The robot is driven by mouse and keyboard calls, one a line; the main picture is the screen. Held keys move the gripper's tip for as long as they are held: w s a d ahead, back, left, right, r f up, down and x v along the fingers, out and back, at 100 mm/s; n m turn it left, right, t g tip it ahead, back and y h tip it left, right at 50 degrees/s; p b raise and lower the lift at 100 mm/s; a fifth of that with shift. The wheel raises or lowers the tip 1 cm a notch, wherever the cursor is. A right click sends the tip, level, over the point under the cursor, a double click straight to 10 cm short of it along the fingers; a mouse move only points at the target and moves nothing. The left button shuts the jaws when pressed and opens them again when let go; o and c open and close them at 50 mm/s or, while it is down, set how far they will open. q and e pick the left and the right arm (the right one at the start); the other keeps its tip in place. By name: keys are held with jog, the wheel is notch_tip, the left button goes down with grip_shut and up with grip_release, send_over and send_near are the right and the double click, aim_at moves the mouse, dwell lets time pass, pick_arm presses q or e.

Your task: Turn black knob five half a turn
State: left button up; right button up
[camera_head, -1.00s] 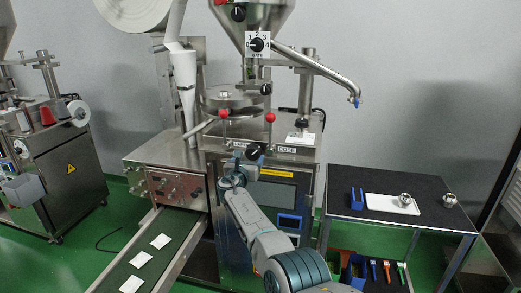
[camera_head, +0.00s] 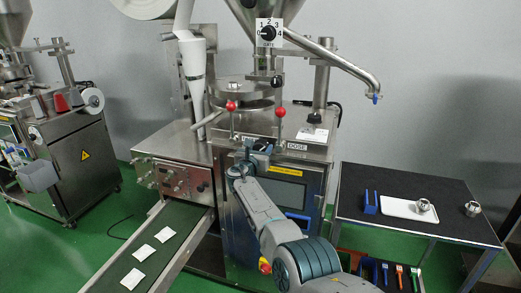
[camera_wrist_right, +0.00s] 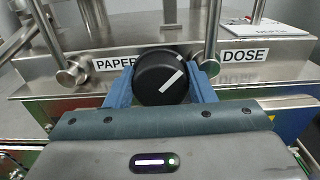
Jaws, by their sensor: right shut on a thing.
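The black knob (camera_wrist_right: 152,76) sits on the machine front between the PAPER label and the DOSE label (camera_wrist_right: 244,55). Its white pointer line slants toward the upper right. My right gripper (camera_wrist_right: 162,84) has its blue fingers on both sides of this knob and is shut on it. In the head view the right gripper (camera_head: 257,148) is at the machine's upper front edge and mostly hides the knob. Another black knob, on the numbered gate dial (camera_head: 268,33), is higher up on the hopper. My left gripper is not in view.
Two red-tipped levers (camera_head: 231,106) stand just above my right gripper. A conveyor (camera_head: 115,250) with white teabags runs at lower left. A dark table (camera_head: 400,180) stands at right with a white tray (camera_head: 398,208) and metal cups. A second machine (camera_head: 80,150) is at far left.

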jog(key=shift+m, duration=0.8)
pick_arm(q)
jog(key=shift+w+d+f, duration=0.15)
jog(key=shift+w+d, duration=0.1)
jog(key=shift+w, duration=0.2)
pick_arm(e)
jog(key=m, duration=0.5)
jog(key=shift+d, duration=0.15)
jog(key=shift+m, duration=0.3)
jog(key=o, duration=1)
jog(key=shift+w+f, duration=0.1)
jog(key=shift+f, duration=0.1)
